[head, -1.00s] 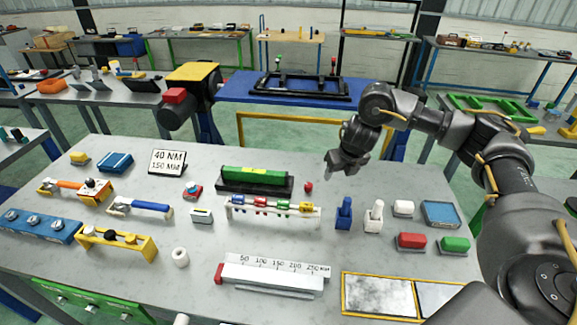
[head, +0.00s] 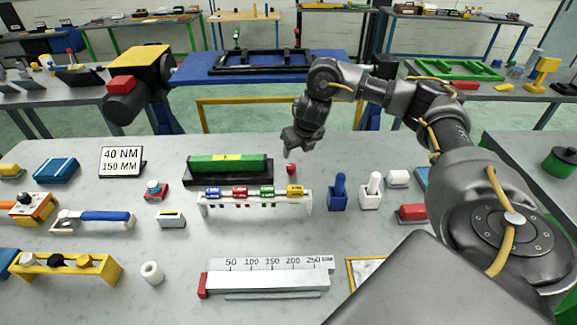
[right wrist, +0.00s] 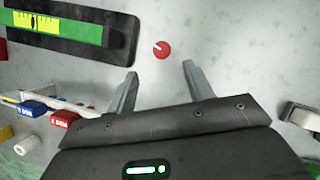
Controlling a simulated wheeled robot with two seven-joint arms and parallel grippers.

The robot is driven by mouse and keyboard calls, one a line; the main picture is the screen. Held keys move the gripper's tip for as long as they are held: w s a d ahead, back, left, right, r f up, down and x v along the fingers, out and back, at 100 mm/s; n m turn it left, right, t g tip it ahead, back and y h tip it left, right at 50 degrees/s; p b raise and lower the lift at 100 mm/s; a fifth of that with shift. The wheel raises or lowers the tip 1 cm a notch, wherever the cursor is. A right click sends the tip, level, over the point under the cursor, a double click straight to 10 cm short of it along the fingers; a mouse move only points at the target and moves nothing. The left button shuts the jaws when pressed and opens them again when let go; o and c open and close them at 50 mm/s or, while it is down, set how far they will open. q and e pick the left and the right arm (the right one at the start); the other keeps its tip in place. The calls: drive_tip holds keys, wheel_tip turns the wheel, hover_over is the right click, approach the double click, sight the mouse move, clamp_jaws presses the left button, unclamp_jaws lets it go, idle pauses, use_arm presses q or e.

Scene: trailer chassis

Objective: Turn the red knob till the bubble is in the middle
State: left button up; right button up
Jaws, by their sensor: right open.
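The small round red knob (head: 291,169) stands on the grey table at the right end of the level's black base. In the right wrist view the knob (right wrist: 162,50) shows a pale mark on its top. The green level (head: 205,164) has a yellow vial window, which also shows in the right wrist view (right wrist: 36,23). Dark marks show in the window, but I cannot tell the bubble's exact place. My right gripper (head: 287,153) is open and empty above the knob. In the right wrist view the knob lies just beyond the gap between its fingertips (right wrist: 160,70). My left gripper is out of view.
A white rack (head: 255,200) with several coloured pieces stands in front of the level. Blue (head: 338,195) and white (head: 371,192) upright pieces stand right of the knob. A sign (head: 122,160) stands left. The table around the knob is mostly clear.

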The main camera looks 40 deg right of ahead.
drive_tip(key=b, duration=0.2)
hover_over(292, 166)
drive_tip(key=s, duration=0.3)
drive_tip(key=f, duration=0.4)
drive_tip(key=shift+w+a+f, duration=0.2)
drive_tip(key=shift+a+f, duration=0.1)
drive_tip(key=shift+f, duration=0.1)
drive_tip(key=x, duration=0.1)
drive_tip(key=p+x, duration=0.1)
drive_tip(key=x, duration=0.1)
drive_tip(key=shift+w+f, duration=0.15)
drive_tip(key=shift+w, duration=0.25)
drive_tip(key=shift+f, duration=0.45)
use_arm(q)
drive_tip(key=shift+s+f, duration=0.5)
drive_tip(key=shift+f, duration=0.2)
use_arm(e)
drive_tip(key=shift+w+f, duration=0.2)
drive_tip(key=shift+w, duration=0.05)
drive_tip(key=shift+c, duration=0.4)
